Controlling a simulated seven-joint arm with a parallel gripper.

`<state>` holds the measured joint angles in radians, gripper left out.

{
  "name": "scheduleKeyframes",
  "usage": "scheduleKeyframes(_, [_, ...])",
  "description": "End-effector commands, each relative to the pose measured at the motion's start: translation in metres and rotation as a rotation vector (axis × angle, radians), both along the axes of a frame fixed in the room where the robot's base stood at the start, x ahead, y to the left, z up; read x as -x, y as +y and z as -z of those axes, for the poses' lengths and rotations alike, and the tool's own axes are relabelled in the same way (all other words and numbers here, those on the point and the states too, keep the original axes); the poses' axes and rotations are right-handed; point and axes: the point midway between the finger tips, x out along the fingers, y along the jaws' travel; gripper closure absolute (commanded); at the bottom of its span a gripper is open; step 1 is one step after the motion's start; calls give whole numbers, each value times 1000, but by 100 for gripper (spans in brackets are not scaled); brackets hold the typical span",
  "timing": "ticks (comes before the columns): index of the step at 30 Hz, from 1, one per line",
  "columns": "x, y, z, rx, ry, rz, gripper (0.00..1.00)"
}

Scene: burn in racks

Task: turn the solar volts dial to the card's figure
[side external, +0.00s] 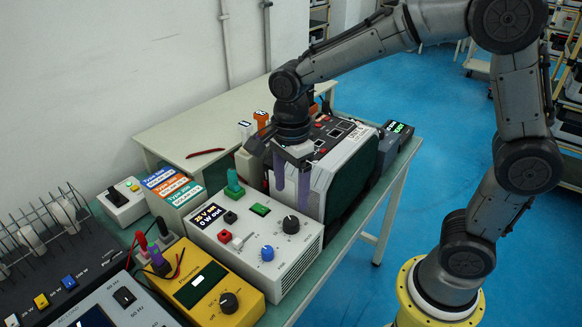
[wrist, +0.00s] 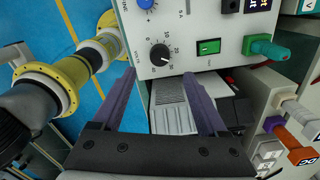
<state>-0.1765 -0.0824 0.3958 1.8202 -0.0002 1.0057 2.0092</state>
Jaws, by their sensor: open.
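A white box (side external: 258,270) has a black dial (side external: 291,224) with a printed scale and a blue knob (side external: 267,253).
The box also carries a green switch (side external: 260,209), a red part (side external: 225,236) and a green plug (side external: 234,184). A yellow meter (side external: 205,280) stands in front left. A large grey-white unit (side external: 345,165) stands close behind my gripper.

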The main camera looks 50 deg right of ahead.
Motion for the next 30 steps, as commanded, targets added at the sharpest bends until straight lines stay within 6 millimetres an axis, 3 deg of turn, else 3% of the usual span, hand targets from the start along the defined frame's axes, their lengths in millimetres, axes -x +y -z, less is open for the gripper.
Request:
scheduleKeyframes(3, [-1,0,-24,-1,-4,0,24])
scheduleKeyframes(9, [-1,0,-48,0,-2,0,24])
scheduleKeyframes(23, [0,-1,-56,0,0,2,24])
scheduleKeyframes(27, [3,-8,-74,-9,-54,23,24])
scheduleKeyframes(30, [21,-18,-93,-17,-112,42,24])
